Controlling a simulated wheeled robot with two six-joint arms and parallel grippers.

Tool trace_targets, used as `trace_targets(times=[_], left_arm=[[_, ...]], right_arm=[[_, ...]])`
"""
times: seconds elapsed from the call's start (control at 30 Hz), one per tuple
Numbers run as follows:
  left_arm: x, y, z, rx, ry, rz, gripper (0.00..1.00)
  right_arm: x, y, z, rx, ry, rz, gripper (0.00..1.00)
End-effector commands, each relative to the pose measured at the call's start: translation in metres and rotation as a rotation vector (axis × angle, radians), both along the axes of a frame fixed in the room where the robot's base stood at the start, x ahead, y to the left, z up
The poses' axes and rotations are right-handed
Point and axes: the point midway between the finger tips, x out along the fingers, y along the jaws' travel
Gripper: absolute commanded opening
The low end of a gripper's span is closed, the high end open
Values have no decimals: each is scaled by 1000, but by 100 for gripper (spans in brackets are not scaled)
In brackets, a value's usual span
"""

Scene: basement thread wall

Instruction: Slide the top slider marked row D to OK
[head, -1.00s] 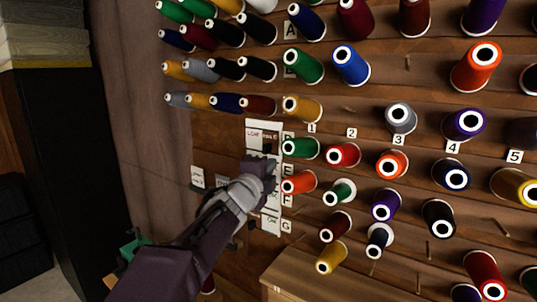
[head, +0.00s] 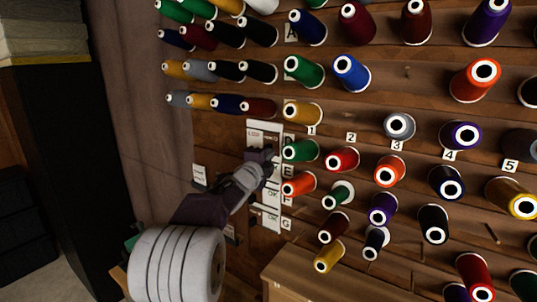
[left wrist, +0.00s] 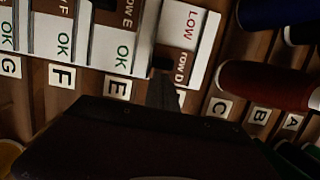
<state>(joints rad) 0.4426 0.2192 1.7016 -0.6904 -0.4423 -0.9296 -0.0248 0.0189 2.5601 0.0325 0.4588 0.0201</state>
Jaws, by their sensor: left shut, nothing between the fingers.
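The row D slider (left wrist: 179,66) is a brown strip lettered "row D" at the lower end of its white card. The word LOW (left wrist: 191,26) shows on the card above it, and no OK shows on that card. In the head view the card (head: 253,127) is at the top of the label column, with its slider on the right side. My left gripper (head: 268,158) is shut and empty, just below this card. In the left wrist view its dark tip (left wrist: 163,92) is close to the slider's lower edge; I cannot tell if they touch. My right gripper is out of view.
Cards below show green OK (left wrist: 122,52), with their brown sliders on the other side. A green spool (head: 300,150) and an orange spool (head: 298,184) stick out just right of my gripper. A wooden box (head: 300,275) stands below. Several spools crowd the wall above.

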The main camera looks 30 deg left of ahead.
Motion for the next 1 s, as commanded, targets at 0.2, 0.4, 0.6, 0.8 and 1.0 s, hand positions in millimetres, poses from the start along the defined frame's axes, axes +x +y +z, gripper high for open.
trace_targets(times=[0.2,0.4,0.6,0.8,1.0], left_arm=[[2,18,5,0,1,5,0],[5,61,5,0,1,5,0],[5,77,1,0,0,2,0],[5,76,1,0,-1,2,0],[7,74,-1,0,0,2,0]], right_arm=[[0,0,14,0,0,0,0],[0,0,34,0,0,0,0],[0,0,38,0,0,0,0],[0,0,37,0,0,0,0],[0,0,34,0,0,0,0]])
